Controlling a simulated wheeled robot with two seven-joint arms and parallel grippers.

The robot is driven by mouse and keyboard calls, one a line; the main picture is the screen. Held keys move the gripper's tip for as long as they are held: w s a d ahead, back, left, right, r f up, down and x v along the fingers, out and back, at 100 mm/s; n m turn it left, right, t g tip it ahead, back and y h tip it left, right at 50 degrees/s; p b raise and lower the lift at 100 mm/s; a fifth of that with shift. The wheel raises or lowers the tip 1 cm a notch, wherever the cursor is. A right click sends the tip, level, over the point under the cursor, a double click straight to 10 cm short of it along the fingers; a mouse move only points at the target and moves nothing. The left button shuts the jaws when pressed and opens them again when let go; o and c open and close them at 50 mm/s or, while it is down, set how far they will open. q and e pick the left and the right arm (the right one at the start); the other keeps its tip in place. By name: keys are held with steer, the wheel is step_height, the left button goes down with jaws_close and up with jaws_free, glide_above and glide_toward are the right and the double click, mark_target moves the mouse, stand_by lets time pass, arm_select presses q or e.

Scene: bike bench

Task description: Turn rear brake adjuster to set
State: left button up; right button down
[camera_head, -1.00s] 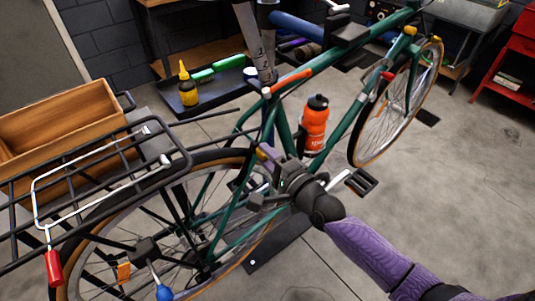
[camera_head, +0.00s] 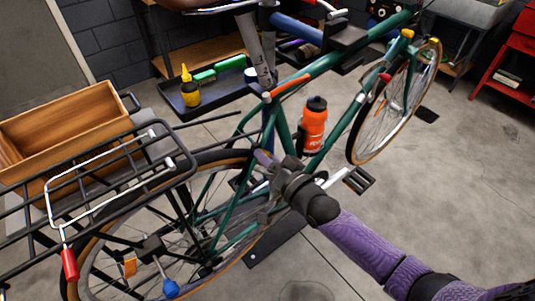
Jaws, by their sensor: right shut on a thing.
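The green bike (camera_head: 325,62) is held on a stand, with its rear wheel (camera_head: 95,270) at the lower left. My right gripper (camera_head: 265,182) comes in from the lower right and is at the rear frame, beside the front upper edge of the rear wheel. It is shut on a small part there, which I take to be the rear brake adjuster. The fingers and wrist hide most of that part, so its turn position cannot be read. My left gripper is not in view.
A black rack (camera_head: 110,190) with a red-handled lever (camera_head: 69,265) covers the rear wheel. A wooden crate (camera_head: 60,125) stands at left. An orange bottle (camera_head: 313,125) sits in the frame. A tray (camera_head: 215,97) holds a yellow bottle (camera_head: 189,88).

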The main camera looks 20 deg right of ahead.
steer(key=n, duration=0.2)
steer(key=shift+n+p, duration=0.4)
steer(key=n, duration=0.3)
steer(key=shift+n+p, duration=0.3)
steer(key=shift+p, duration=0.1)
steer(key=n+p, duration=0.1)
steer(key=n, duration=1)
steer(key=shift+f, duration=0.15)
steer(key=n, duration=0.6)
steer(key=shift+b, duration=0.3)
steer(key=shift+c, duration=2)
jaws_free()
